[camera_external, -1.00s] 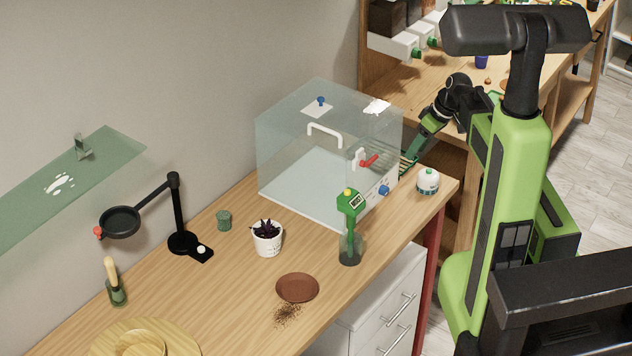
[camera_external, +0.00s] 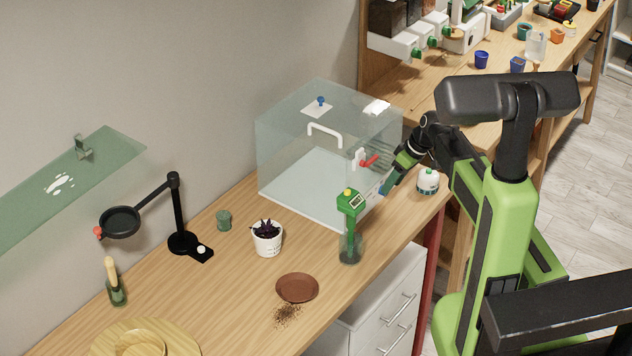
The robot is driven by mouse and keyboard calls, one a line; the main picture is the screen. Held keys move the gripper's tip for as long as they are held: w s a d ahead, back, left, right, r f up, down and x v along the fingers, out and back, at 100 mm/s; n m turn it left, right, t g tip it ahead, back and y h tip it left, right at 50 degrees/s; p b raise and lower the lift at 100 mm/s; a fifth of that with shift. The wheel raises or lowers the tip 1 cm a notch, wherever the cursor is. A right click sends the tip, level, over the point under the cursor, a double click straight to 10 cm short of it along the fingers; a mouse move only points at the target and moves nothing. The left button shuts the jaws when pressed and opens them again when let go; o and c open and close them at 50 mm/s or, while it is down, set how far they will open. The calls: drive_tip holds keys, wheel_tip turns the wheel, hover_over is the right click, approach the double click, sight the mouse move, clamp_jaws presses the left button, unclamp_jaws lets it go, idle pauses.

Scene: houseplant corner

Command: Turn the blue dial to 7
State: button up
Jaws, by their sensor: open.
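A clear glass case (camera_external: 290,150) stands at the back right of the wooden table. My gripper (camera_external: 387,188) is at the lower right of the case's front, in front of its white control panel. It is open, and its fingers point down and left toward the panel. A red-handled lever (camera_external: 369,161) is on the front just above left of the fingers. Another blue knob (camera_external: 320,101) sits on the case's top.
A potted plant (camera_external: 267,238) and a brown saucer (camera_external: 297,288) with spilled soil are farther left. The table's front edge is near.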

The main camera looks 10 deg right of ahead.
drive_tip(key=b+x, duration=0.1)
drive_tip(key=x, duration=0.1)
drive_tip(key=shift+a+f, duration=0.1)
drive_tip(key=shift+f, duration=0.2)
drive_tip(key=shift+w, duration=0.1)
clamp_jaws()
